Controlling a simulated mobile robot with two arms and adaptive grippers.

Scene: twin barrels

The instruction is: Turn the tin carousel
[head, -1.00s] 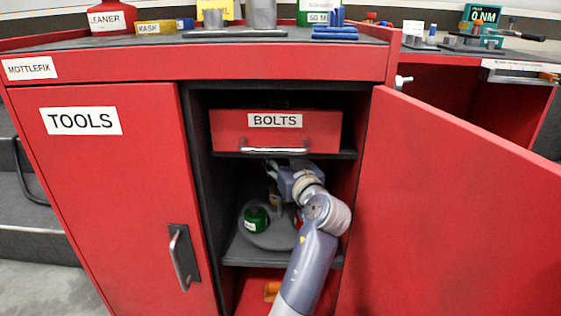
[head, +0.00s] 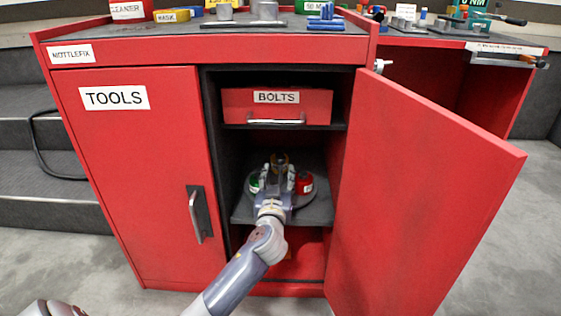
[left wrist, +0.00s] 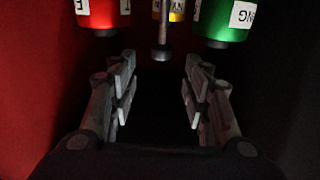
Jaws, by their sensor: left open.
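The tin carousel (head: 300,202) is a round grey turntable on the middle shelf of the open cabinet. A green tin (head: 254,184) shows at its left and a red tin (head: 305,184) at its right; a yellowish tin (head: 279,159) shows behind. My left gripper (head: 278,172) is inside the compartment, open, between the green and red tins. In the left wrist view, a grey post with a round end (left wrist: 162,48) shows between the spread fingertips (left wrist: 160,72), apart from both. The red tin (left wrist: 102,14), yellow tin (left wrist: 177,10) and green tin (left wrist: 224,20) show beyond. My right gripper is not in view.
A red BOLTS drawer (head: 277,107) hangs above the compartment. The right door (head: 415,170) stands wide open; the TOOLS door (head: 145,190) is shut. Dark side walls leave narrow room around the carousel. Several items stand on the cabinet top.

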